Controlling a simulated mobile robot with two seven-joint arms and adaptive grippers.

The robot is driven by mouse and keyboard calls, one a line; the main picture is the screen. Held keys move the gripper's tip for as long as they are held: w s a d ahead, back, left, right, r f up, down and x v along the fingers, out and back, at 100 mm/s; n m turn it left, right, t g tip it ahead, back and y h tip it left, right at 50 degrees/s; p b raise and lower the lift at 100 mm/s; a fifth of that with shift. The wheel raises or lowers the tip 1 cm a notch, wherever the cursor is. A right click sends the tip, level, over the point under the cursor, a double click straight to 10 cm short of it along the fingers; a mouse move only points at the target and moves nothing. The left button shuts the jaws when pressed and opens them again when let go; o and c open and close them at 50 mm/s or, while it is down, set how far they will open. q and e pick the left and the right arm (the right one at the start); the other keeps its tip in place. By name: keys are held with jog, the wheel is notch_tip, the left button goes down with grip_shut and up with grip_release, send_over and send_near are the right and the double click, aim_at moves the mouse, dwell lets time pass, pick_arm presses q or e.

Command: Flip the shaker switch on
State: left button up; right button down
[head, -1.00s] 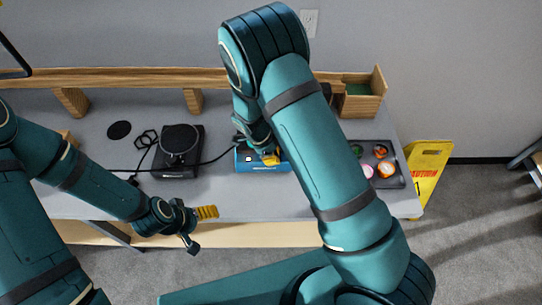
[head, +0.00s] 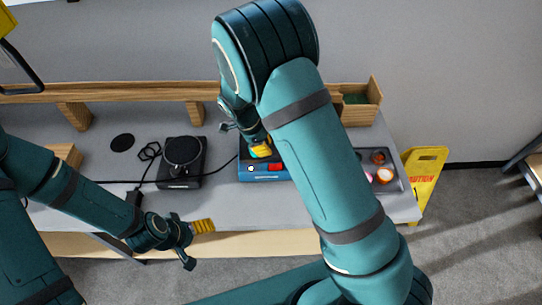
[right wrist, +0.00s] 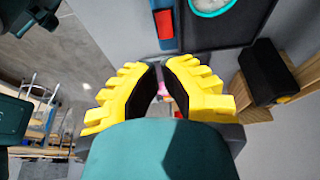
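The shaker appears to be the blue box (head: 262,177) on the workbench, with a red switch (head: 275,168) and a round white knob on its front. The red switch (right wrist: 164,27) also shows at the top of the right wrist view. My right gripper (head: 261,151) hangs just above and behind the switch, apart from it. Its yellow fingers (right wrist: 161,66) are close together with a narrow gap and nothing between them. Which way the switch is tilted is too small to tell. My left gripper (head: 199,244) is open and empty in front of the bench edge.
A black round-topped device (head: 181,156) stands left of the blue box, with a cable between. A dark tray (head: 396,184) with several small cups is to the right. A wooden shelf (head: 140,92) runs behind. A yellow caution sign (head: 425,182) stands past the bench's right end.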

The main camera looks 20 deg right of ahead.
pick_arm(q)
jog(key=shift+a, duration=0.1)
pick_arm(e)
jog(key=shift+a+v, duration=0.15)
jog(key=shift+v, duration=0.75)
jog(key=shift+a+v, duration=0.15)
jog(key=shift+v, duration=0.7)
jog(key=shift+f, duration=0.1)
